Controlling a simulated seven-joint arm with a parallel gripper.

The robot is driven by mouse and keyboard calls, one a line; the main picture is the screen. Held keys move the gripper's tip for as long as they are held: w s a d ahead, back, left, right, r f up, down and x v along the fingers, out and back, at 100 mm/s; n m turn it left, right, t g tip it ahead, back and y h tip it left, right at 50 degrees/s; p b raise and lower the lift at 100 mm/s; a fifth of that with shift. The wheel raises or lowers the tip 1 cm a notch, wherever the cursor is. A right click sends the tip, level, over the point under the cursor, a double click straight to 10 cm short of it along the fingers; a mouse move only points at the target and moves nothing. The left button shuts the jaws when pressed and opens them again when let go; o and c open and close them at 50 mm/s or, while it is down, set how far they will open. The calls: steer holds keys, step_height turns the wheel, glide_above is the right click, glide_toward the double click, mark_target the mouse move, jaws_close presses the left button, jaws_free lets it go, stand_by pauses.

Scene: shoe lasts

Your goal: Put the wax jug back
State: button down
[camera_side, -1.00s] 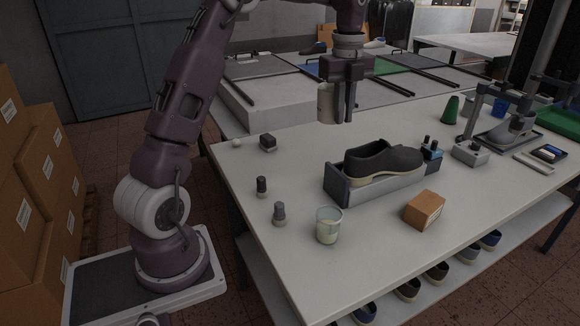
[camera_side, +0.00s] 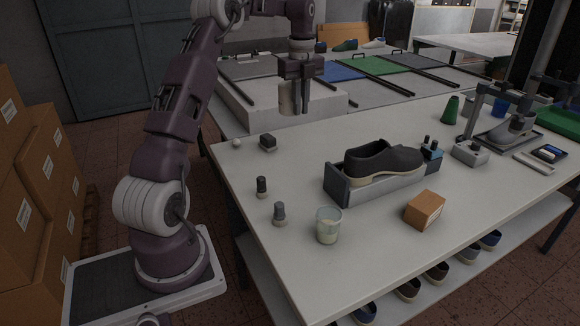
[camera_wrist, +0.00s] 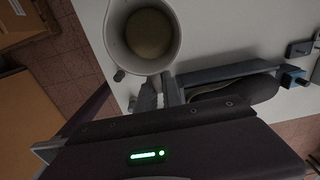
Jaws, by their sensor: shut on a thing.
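The wax jug (camera_side: 287,98), a pale grey vessel, hangs in my gripper (camera_side: 303,101) above the far left part of the bench. It looks about upright and clear of the bench top. In the wrist view the jug (camera_wrist: 116,34) is seen from above, with a round patch of dull beige at its bottom. My gripper (camera_wrist: 160,92) is shut on the jug's near side in that view; the exact grip is partly hidden.
A dark shoe (camera_side: 383,160) sits in a grey holder (camera_side: 388,191) mid-bench. A glass beaker (camera_side: 328,226), an orange-brown block (camera_side: 425,210) and small dark pieces (camera_side: 262,187) stand nearer. A raised pale slab (camera_side: 262,117) lies behind the bench's far left edge.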

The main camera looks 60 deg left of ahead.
step_height(320, 180, down, 19)
steer(key=shift+r, duration=0.2)
stand_by(0.3)
steer(key=c, duration=1.5)
jaws_free()
steer(key=shift+f, duration=0.15)
